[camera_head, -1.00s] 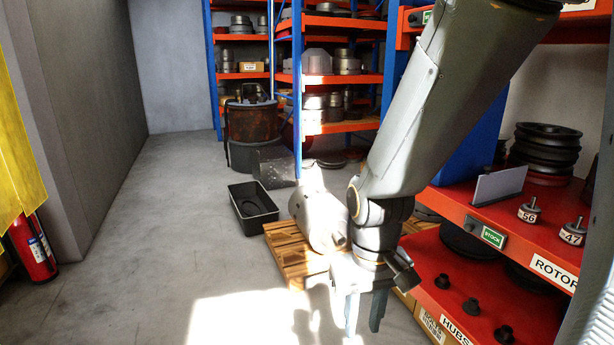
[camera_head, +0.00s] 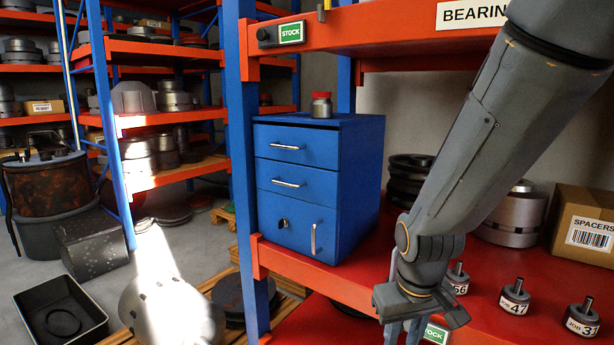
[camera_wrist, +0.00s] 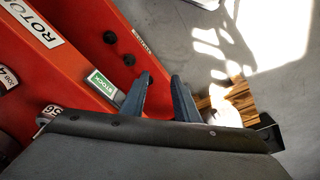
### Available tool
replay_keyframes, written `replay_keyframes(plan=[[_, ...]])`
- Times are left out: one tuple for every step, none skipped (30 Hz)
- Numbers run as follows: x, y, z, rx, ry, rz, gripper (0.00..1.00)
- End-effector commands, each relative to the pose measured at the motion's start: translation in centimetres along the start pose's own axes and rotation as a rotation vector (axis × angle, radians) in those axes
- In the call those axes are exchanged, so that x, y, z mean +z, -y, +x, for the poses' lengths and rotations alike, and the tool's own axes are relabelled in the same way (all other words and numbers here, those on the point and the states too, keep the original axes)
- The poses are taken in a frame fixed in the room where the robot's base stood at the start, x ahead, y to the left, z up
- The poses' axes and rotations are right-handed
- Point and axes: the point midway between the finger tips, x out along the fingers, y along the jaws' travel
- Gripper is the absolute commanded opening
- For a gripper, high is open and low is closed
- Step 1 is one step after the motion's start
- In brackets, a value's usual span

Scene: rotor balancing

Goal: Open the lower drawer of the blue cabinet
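The blue cabinet (camera_head: 362,180) stands on the red shelf, left of my arm in the head view. It has two drawer fronts with horizontal handles, an upper one (camera_head: 285,146) and a lower drawer (camera_head: 300,186) with its silver handle (camera_head: 287,183). Below is a taller front (camera_head: 290,225) with a vertical handle and a small dark round fitting. All three fronts look closed. My gripper (camera_head: 405,328) hangs in front of the shelf, right of and below the cabinet, apart from it. In the wrist view my gripper (camera_wrist: 162,80) has its two fingers spread, with nothing between them.
A red-capped jar (camera_head: 321,105) stands on the cabinet. A blue shelf post (camera_head: 246,170) rises close to the cabinet's left front. Labelled rotors (camera_head: 514,297) stand on the shelf to the right. A black tray (camera_head: 60,312) and a grey motor-like body (camera_head: 170,312) are at lower left.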

Motion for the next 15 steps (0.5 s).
replay_keyframes(plan=[[-3.3, -0.2, -1.1, 0.017, -0.077, -0.075, 0.28], [-5.6, -0.4, -1.6, 0.03, -0.134, -0.128, 0.28], [-8.9, -0.5, -2.3, 0.049, -0.216, -0.205, 0.28], [-11.4, -0.4, -3.0, 0.064, -0.28, -0.266, 0.28], [-14.0, -0.3, -3.7, 0.08, -0.345, -0.327, 0.28], [-17.3, 0.0, -4.8, 0.104, -0.431, -0.404, 0.28], [-19.6, 0.4, -5.7, 0.114, -0.496, -0.463, 0.28], [-21.8, 1.0, -6.6, 0.126, -0.559, -0.52, 0.28], [-24.5, 1.8, -7.8, 0.145, -0.641, -0.596, 0.28], [-26.3, 2.5, -8.8, 0.16, -0.7, -0.65, 0.28], [-28.0, 3.2, -9.7, 0.173, -0.756, -0.701, 0.28], [-29.9, 4.3, -10.8, 0.188, -0.824, -0.762, 0.28], [-31.1, 5.0, -11.7, 0.199, -0.872, -0.804, 0.28], [-32.1, 5.8, -12.4, 0.208, -0.918, -0.843, 0.28], [-33.4, 6.8, -13.1, 0.22, -0.974, -0.892, 0.28]])
